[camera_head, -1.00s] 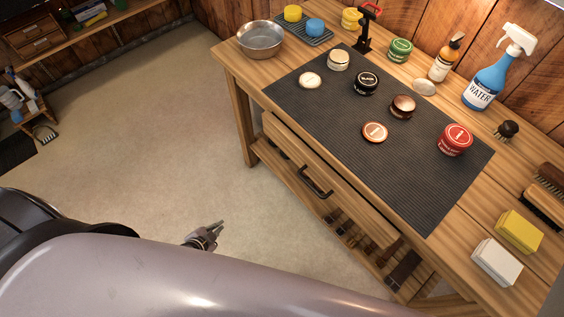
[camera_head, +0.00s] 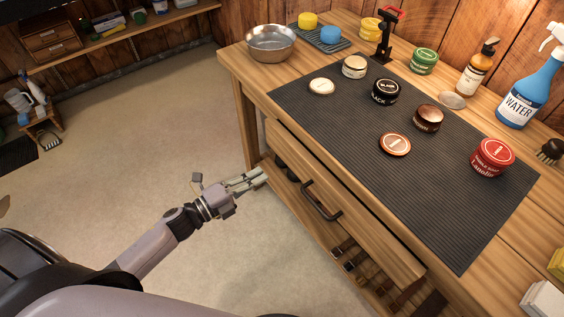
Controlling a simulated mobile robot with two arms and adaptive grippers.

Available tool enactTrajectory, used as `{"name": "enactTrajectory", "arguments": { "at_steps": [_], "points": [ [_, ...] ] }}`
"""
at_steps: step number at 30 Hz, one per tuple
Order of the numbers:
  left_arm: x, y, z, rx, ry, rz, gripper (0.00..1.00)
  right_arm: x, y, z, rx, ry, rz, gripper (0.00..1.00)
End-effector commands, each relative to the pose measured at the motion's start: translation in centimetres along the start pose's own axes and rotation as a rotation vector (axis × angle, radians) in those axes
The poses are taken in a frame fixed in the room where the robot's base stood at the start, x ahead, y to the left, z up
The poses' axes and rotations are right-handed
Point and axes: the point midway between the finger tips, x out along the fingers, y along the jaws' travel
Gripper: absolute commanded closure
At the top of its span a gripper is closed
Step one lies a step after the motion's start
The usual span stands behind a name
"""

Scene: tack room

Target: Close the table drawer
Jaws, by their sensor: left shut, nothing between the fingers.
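The wooden table (camera_head: 240,75) fills the right half of the head view. Its drawer (camera_head: 352,213) stands pulled out from the table's front, with a dark bar handle (camera_head: 320,203) on its face. My left gripper (camera_head: 262,175) is shut and empty. Its fingertips point right, close to the left end of the drawer front; whether they touch anything I cannot tell. My right gripper is not in view.
A dark mat (camera_head: 420,170) with several tins covers much of the tabletop. A metal bowl (camera_head: 271,43) stands at the table's far left corner. Straps (camera_head: 350,262) show below the drawer. Bare floor (camera_head: 150,120) lies left of the table.

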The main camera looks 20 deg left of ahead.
Motion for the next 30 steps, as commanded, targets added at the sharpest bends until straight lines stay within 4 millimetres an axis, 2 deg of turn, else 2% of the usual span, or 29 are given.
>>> {"name": "enactTrajectory", "arguments": {
  "at_steps": [1, 6, 12, 18, 27, 30],
  "points": [
    [1.3, -0.2, 0.1, 0.000, -0.002, -0.003, 1.00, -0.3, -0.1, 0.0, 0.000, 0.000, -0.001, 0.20],
    [4.8, -0.2, 0.1, 0.000, -0.002, -0.002, 1.00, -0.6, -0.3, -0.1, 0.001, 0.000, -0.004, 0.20],
    [7.4, 0.0, 0.1, -0.003, -0.002, 0.000, 1.00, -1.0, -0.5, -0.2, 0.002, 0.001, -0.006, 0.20],
    [8.3, 0.1, 0.0, -0.003, -0.002, 0.002, 1.00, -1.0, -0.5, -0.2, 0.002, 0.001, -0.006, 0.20],
    [8.3, 0.1, 0.0, -0.003, -0.002, 0.002, 1.00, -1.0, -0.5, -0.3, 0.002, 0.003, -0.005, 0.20],
    [9.4, 0.2, 0.1, -0.002, -0.002, -0.001, 1.00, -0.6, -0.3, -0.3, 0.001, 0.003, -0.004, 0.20]
  ]
}}
